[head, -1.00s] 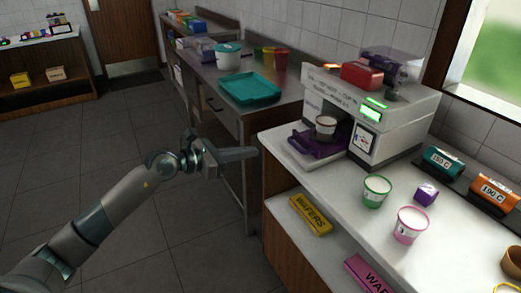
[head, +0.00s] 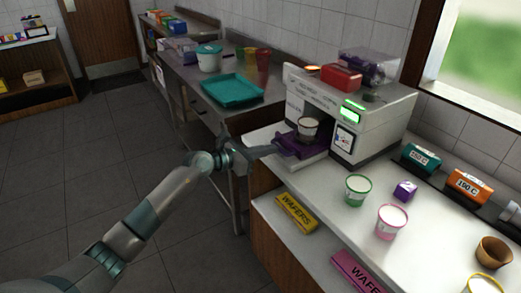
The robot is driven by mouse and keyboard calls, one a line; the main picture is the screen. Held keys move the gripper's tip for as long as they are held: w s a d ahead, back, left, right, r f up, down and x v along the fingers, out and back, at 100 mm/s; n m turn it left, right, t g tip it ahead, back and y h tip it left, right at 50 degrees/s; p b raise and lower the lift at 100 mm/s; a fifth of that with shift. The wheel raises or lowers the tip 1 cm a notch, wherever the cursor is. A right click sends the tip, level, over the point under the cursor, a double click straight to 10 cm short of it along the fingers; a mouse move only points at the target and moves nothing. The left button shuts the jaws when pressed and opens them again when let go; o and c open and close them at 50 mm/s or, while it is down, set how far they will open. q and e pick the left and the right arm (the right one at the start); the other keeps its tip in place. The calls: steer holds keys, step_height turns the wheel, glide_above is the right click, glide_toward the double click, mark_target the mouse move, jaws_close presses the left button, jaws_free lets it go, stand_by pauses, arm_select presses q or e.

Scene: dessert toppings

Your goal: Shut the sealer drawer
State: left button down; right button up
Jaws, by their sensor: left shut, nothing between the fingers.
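The white sealer (head: 372,118) stands on the white counter with its green display lit. Its purple drawer (head: 304,149) sticks out at the front left, with a white-filled cup (head: 308,127) standing in it. My left gripper (head: 272,149) is shut and empty, its fingertips at the left end of the drawer by its handle. Whether they touch it I cannot tell. My right gripper is not in view.
A green-rimmed cup (head: 358,189), a pink cup (head: 391,221) and a purple cube (head: 405,190) stand on the counter right of the sealer. A teal tray (head: 232,90) lies on the steel table behind.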

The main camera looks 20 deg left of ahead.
mark_target(300, 135)
arm_select(q)
steer(key=shift+w, duration=0.1)
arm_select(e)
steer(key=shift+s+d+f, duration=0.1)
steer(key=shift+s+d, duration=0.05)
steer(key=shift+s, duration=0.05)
